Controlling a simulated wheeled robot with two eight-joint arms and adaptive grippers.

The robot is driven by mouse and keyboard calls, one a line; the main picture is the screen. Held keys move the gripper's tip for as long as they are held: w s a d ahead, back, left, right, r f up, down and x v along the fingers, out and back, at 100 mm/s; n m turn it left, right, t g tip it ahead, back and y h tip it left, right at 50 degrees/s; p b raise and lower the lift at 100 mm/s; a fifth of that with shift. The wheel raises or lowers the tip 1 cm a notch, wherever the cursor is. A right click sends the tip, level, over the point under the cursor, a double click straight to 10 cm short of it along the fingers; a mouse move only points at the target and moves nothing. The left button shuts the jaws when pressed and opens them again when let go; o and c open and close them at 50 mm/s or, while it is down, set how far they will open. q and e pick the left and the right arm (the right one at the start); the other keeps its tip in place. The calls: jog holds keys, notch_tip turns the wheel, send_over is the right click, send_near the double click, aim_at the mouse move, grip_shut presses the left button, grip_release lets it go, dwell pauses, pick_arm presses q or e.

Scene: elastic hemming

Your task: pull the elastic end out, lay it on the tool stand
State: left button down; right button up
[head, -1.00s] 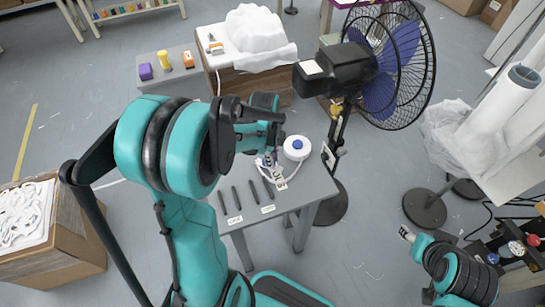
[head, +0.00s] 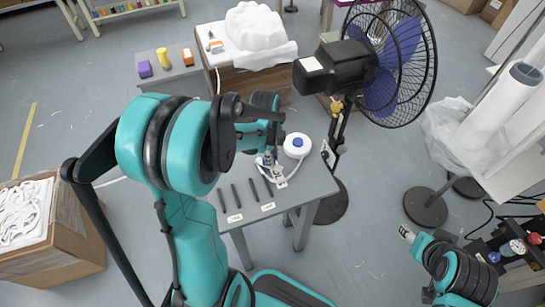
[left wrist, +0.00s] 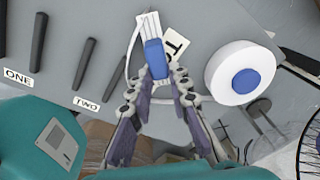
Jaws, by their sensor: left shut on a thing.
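The elastic is wound on a white roll with a blue hub (head: 297,145), at the back right of a small grey table (head: 310,188). It also shows in the left wrist view (left wrist: 243,75). A thin white strand curves out around my left gripper (left wrist: 163,78). The gripper is shut on a blue tab (left wrist: 156,58) at a white striped end piece (left wrist: 148,25), low over the table. In the head view the arm partly hides my left gripper (head: 268,158). My right gripper (head: 407,234) is far off at the right; its jaws are too small to read.
Several dark bars (head: 237,194) lie on the table, with labels ONE (left wrist: 18,78) and TWO (left wrist: 87,104); a third label is partly covered. A fan (head: 385,65) stands close behind the table's right side. A cardboard box (head: 75,245) stands at the left.

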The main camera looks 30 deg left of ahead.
pick_arm(q)
jog(key=shift+f, duration=0.3)
jog(key=c, duration=1.3)
grip_release()
jog(key=shift+c, duration=0.2)
jog(key=shift+r, duration=0.1)
notch_tip(320, 180, up, 12)
jog(key=shift+s+a, duration=0.35)
jog(key=shift+s, duration=0.05)
jog(key=s+d+n+t, duration=0.6)
jog(key=s+d+n, duration=0.4)
jog(key=n, duration=0.6)
jog(key=shift+n+y, duration=0.3)
jog(key=shift+n, duration=0.1)
